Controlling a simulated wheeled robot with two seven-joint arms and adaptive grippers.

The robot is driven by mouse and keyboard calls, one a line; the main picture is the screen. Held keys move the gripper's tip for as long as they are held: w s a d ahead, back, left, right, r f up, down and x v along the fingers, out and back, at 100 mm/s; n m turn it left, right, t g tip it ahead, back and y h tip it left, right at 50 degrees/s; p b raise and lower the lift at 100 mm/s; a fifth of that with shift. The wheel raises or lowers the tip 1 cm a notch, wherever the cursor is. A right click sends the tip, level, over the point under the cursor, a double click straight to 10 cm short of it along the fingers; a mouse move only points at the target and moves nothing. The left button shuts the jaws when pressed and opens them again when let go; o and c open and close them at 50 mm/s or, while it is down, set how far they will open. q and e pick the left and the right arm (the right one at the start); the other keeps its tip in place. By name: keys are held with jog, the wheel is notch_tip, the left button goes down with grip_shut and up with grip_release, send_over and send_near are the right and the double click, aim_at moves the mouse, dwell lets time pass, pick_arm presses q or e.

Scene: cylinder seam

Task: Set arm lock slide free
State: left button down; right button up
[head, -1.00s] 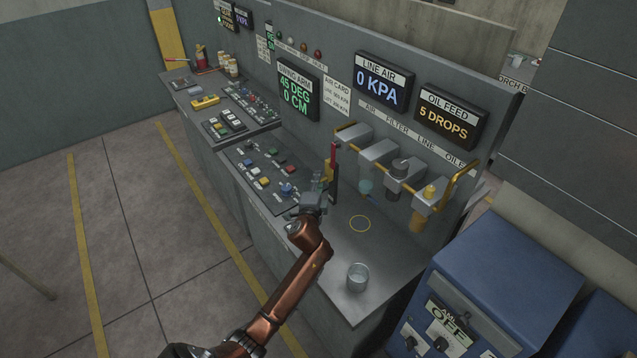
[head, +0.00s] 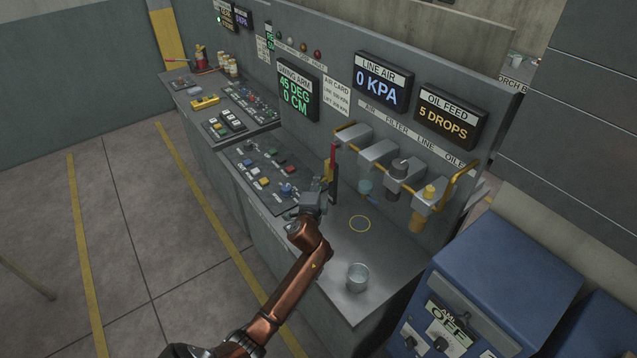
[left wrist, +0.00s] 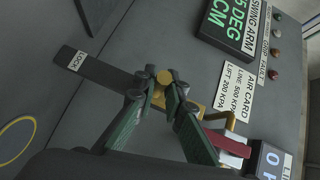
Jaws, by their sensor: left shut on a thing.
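The lock slide is a dark flat bar marked LOCK (left wrist: 98,70) in the left wrist view, with a round brass knob (left wrist: 163,77) at its end. My left gripper (left wrist: 160,92) has its green-padded fingers on either side of the knob and is shut on it. In the head view my left gripper (head: 314,198) is at the right end of the button panel, and the slide there is hard to make out behind it. The swing arm display (head: 296,90) reads 45 DEG, 0 CM. My right gripper is not in view.
A red lever (head: 333,153) stands just behind my gripper. The line air display (head: 382,80) reads 0 KPA. Grey air units (head: 378,150) with a yellow rail are to the right. A metal cup (head: 357,277) stands near the bench's front edge. A yellow ring (head: 359,216) marks clear bench.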

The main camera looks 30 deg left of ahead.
pick_arm(q)
jog(key=shift+f, duration=0.1)
notch_tip(320, 180, down, 5)
jog(key=b, duration=0.2)
jog(key=shift+b, duration=0.4)
jog(key=c, duration=2)
grip_release()
jog(key=v, duration=1.2)
